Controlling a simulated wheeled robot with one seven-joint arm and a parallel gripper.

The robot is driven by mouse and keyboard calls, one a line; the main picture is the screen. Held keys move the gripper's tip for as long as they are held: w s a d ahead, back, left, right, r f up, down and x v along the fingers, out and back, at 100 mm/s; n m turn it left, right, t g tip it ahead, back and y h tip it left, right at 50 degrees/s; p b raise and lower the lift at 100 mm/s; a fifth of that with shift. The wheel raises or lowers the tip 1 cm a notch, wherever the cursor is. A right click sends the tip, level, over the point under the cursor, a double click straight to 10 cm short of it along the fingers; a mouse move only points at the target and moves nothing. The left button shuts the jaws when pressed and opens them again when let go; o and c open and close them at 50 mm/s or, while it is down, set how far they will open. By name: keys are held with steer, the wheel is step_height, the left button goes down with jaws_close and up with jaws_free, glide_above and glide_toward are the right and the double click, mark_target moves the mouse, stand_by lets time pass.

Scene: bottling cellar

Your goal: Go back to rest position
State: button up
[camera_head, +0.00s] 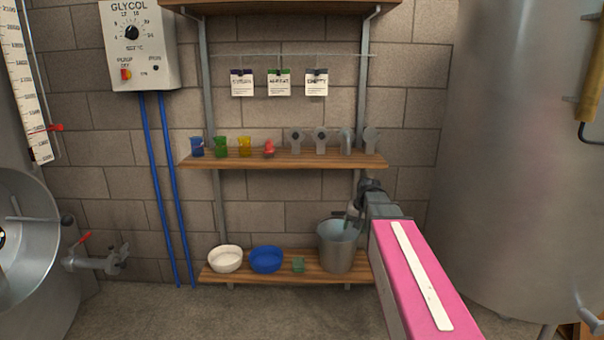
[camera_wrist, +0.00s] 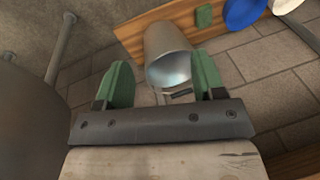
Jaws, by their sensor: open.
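My gripper (camera_wrist: 162,78) is open, its two green fingers spread wide with nothing held between them. In the head view, my gripper (camera_head: 353,211) is at the end of my pink arm, by the upper right of a grey metal bucket (camera_head: 338,248). The bucket stands upright on the lower wooden shelf. In the wrist view the bucket (camera_wrist: 167,50) lies beyond the fingers, its mouth framed between them. My arm hides the right end of the lower shelf.
The lower shelf (camera_head: 316,275) also holds a white bowl (camera_head: 225,259), a blue bowl (camera_head: 266,259) and a green block (camera_head: 298,265). The middle shelf (camera_head: 290,160) carries several coloured beakers and grey fittings. A large steel tank (camera_head: 510,150) stands close at right.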

steer(key=s+f+n+g+h, duration=0.1)
steer(key=s+f+g+h, duration=0.1)
steer(key=s+f, duration=1.5)
steer(key=shift+s+a, duration=0.45)
steer(key=shift+s, duration=0.3)
steer(key=shift+c, duration=0.4)
